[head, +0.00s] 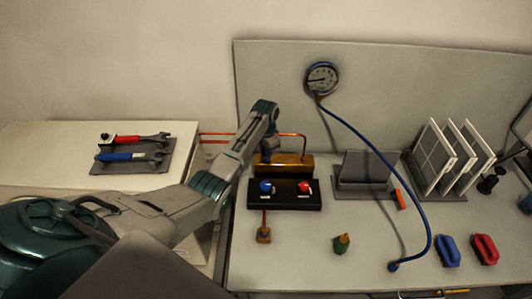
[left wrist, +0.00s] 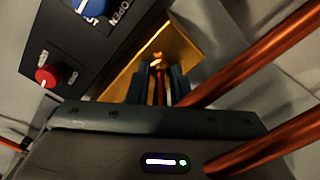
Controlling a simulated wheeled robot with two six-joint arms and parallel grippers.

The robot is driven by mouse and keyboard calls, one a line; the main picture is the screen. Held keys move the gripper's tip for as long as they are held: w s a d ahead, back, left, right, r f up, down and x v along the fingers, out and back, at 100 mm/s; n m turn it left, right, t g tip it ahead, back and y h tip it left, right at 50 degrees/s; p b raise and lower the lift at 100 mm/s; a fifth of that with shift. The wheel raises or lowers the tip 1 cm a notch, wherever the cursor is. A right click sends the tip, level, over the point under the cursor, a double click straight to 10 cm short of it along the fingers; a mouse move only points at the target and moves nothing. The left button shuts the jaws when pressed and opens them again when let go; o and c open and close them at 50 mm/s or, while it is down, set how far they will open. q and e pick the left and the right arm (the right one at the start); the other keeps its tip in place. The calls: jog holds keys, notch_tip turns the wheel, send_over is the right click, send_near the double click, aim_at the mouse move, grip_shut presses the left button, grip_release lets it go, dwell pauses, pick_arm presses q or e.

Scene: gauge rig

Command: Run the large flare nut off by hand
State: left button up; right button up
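The brass block (head: 293,163) stands behind the black valve panel, with copper tubing (head: 296,135) rising from it. My left gripper (head: 268,156) is at the left end of the block, pointing down. In the left wrist view its two dark fingers (left wrist: 157,84) stand apart on either side of a small copper-coloured fitting (left wrist: 158,62) in front of the brass block (left wrist: 186,45). A narrow gap seems to show beside the fitting. I cannot make out the large flare nut separately or tell whether the fingers touch it. My right gripper is not visible.
The black panel (head: 284,203) has a blue knob (head: 266,187) and a red knob (head: 304,187). Copper pipes (left wrist: 250,60) pass close to the left gripper. A gauge (head: 321,78) with a blue hose (head: 383,155) hangs behind. Wrenches (head: 133,140) lie on the left table.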

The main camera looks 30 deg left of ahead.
pick_arm(q)
grip_shut()
jog(key=n, duration=1.5)
jog(key=shift+r+n, duration=0.1)
jog(key=shift+n, duration=0.3)
jog(key=n, duration=0.5)
jog(key=shift+n, duration=0.4)
